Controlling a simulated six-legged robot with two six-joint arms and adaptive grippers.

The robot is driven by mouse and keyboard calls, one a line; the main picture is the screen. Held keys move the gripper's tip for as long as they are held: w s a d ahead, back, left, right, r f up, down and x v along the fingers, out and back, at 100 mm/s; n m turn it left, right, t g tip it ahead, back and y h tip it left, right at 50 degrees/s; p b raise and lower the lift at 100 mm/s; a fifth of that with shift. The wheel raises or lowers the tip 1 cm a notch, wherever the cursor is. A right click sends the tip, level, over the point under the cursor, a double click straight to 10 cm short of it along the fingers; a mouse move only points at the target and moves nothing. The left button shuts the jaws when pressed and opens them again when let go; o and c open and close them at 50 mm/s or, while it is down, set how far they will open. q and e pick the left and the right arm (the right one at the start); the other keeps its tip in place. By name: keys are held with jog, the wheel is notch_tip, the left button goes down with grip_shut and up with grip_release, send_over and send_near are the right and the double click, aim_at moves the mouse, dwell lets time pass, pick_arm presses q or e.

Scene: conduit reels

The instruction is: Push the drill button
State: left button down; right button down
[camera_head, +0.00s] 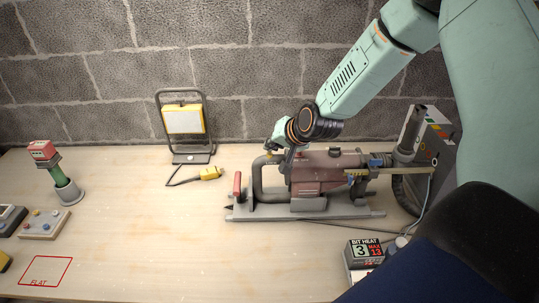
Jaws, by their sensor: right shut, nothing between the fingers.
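The drill (325,170) is a dull red and grey machine on a grey base plate (360,212), lying along the right half of the bench. A curved grey handle and a red lever (237,185) are at its left end. My right gripper (283,142) is shut and empty at the upper left end of the drill, close to the top of the curved handle. I cannot tell whether it touches the drill. No button on the drill can be made out; the gripper hides part of this end. My left gripper is not in view.
A yellow work lamp (184,120) stands behind a yellow plug (209,173). A grey box with coloured buttons (433,135) stands at the right, a "BIT HEAT" display (366,252) in front. A button panel (44,224) and green-handled tool (60,172) are left. The bench's front middle is clear.

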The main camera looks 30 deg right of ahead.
jog(key=shift+f+b, duration=0.4)
jog(key=shift+f, duration=0.15)
dwell(0.7)
dwell(0.3)
jog(key=shift+r+p, duration=0.8)
jog(key=shift+r, duration=0.05)
notch_tip(320, 180, up, 5)
jog(key=p, duration=0.4)
dwell(0.4)
